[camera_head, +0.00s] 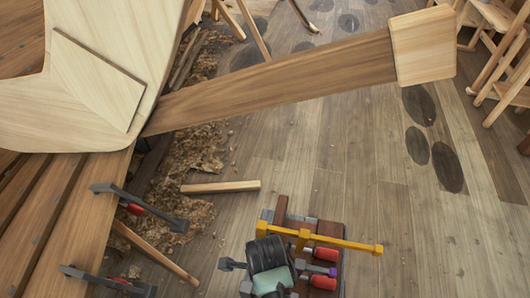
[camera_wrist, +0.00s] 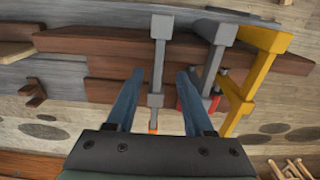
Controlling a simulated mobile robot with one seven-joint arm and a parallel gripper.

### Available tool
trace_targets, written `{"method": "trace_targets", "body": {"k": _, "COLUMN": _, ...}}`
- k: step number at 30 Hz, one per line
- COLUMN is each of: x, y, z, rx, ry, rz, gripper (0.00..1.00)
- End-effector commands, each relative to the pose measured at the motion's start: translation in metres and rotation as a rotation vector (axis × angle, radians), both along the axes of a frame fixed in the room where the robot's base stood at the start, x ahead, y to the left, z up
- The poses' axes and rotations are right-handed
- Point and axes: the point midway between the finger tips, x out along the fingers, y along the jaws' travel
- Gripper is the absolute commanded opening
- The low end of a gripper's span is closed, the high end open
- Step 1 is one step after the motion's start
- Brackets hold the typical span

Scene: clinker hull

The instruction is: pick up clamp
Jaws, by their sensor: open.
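Several clamps sit around dark brown planks. In the wrist view, a grey clamp (camera_wrist: 158,55) with an orange end has its bar between my gripper's two blue fingers (camera_wrist: 160,74). The fingers are apart, and I cannot tell how deep the bar lies between them. A second grey clamp (camera_wrist: 214,55) with a red handle and a yellow clamp (camera_wrist: 260,70) are to the right. In the head view, my dark gripper (camera_head: 268,256) is over this group, its fingertips hidden. The yellow clamp (camera_head: 330,239) crosses beside it.
Two clamps, an upper one (camera_head: 140,207) and a lower one (camera_head: 105,281), are on the hull planks (camera_head: 60,215) at left. A long beam (camera_head: 270,83) spans above. A loose wood strip (camera_head: 220,187) and shavings lie on the floor.

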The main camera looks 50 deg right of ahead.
Motion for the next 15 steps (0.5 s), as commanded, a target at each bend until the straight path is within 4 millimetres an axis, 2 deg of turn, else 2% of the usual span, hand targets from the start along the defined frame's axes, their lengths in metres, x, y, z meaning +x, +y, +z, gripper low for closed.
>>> {"method": "trace_targets", "body": {"k": 4, "x": -0.001, "y": 0.001, "z": -0.013, "rx": 0.001, "ry": 0.002, "rz": 0.000, "gripper": 0.53}}
{"method": "trace_targets", "body": {"k": 10, "x": -0.002, "y": 0.002, "z": -0.044, "rx": 0.001, "ry": 0.000, "rz": 0.000, "gripper": 0.53}}
{"method": "trace_targets", "body": {"k": 15, "x": -0.002, "y": 0.002, "z": -0.054, "rx": -0.001, "ry": -0.001, "rz": 0.001, "gripper": 0.53}}
